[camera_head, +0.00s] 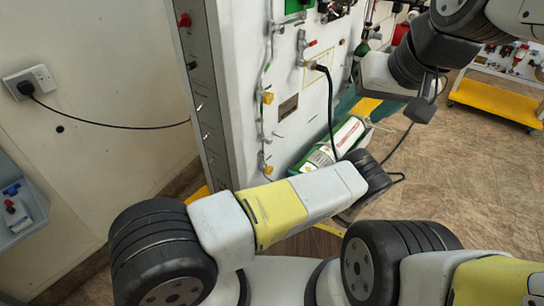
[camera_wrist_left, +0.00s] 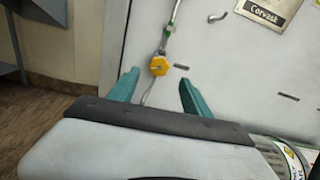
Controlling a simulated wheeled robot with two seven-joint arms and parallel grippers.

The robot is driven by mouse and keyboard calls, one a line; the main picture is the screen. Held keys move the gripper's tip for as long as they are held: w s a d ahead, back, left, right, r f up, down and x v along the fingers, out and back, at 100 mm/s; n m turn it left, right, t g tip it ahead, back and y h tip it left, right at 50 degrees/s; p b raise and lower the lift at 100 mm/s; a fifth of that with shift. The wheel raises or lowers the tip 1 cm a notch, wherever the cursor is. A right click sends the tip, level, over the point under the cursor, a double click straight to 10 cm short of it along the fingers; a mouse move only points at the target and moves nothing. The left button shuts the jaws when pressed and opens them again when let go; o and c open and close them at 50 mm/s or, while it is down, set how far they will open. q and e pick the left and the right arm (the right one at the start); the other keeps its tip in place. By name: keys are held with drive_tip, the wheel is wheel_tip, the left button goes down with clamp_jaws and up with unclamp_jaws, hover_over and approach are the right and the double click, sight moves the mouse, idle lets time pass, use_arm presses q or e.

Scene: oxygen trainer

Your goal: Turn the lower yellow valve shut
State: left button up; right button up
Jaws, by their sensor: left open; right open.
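The lower yellow valve (camera_head: 267,169) is on the white panel, at the bottom of a thin pipe, in the head view. In the left wrist view this yellow valve (camera_wrist_left: 160,66) lies ahead, between and beyond my left gripper's teal fingers (camera_wrist_left: 158,90), which are spread apart and empty. The fingers do not appear to touch it. The upper yellow valve (camera_head: 267,97) is above on the same pipe. My right gripper (camera_head: 421,110) is at the upper right, away from the valves, with nothing visible in it.
A green and white cylinder (camera_head: 345,138) leans by the panel's foot, right of the lower valve; it also shows in the left wrist view (camera_wrist_left: 285,155). A black cable (camera_head: 110,126) runs from a wall socket (camera_head: 30,82) to the panel. A yellow cart (camera_head: 495,102) stands far right.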

sight(271, 171)
use_arm(q)
drive_tip(key=x, duration=0.6)
drive_tip(key=shift+w+a, duration=0.15)
drive_tip(key=shift+a, duration=0.1)
clamp_jaws()
